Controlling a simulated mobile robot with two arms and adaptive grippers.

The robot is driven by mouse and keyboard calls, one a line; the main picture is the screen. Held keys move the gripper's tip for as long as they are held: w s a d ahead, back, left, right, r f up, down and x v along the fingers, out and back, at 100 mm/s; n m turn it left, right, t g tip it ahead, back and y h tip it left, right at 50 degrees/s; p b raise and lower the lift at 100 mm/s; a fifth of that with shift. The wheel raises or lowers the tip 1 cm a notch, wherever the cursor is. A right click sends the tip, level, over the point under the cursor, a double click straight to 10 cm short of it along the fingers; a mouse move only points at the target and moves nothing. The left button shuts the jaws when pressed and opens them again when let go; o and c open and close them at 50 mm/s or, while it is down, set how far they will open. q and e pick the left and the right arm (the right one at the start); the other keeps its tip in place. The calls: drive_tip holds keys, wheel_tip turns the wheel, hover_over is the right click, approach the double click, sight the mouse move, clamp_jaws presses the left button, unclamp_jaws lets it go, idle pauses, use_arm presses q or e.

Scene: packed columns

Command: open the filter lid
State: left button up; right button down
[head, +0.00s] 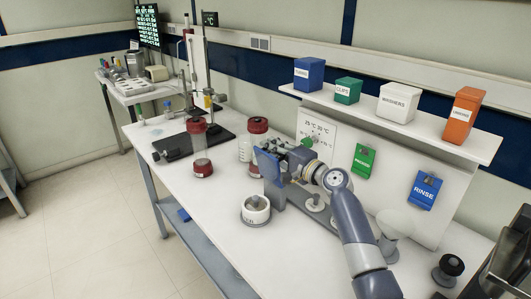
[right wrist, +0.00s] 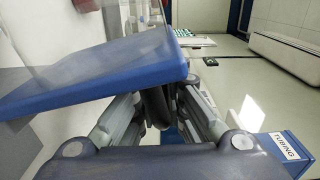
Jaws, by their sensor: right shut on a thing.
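In the head view my right gripper (head: 283,158) is over the bench, its arm coming in from the lower right. It is shut on a blue flat piece (head: 266,164), which looks like the filter lid. The piece is tilted up steeply above a grey-blue block (head: 272,194). In the right wrist view the blue piece (right wrist: 100,75) fills the upper left, with its edge at the fingers (right wrist: 160,105). The fingers hide the exact contact. How the lid joins the block cannot be made out. My left gripper is not in view.
Two clear columns with red caps, one (head: 201,148) left and one (head: 245,150) behind the block, stand close by. A white round pot (head: 256,210) is in front. A shelf (head: 400,120) with several labelled bins is behind. The front left bench top is clear.

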drive_tip(key=w+d+m, duration=0.1)
drive_tip(key=d+m, duration=0.1)
drive_tip(key=m, duration=0.1)
drive_tip(key=shift+w+d+f+b, duration=0.1)
drive_tip(key=shift+w+f+b, duration=0.05)
drive_tip(key=shift+w+b, duration=0.2)
drive_tip(key=shift+w+d+m, duration=0.1)
drive_tip(key=shift+m, duration=0.2)
drive_tip(key=c, duration=1.7)
unclamp_jaws()
drive_tip(key=v, duration=1.2)
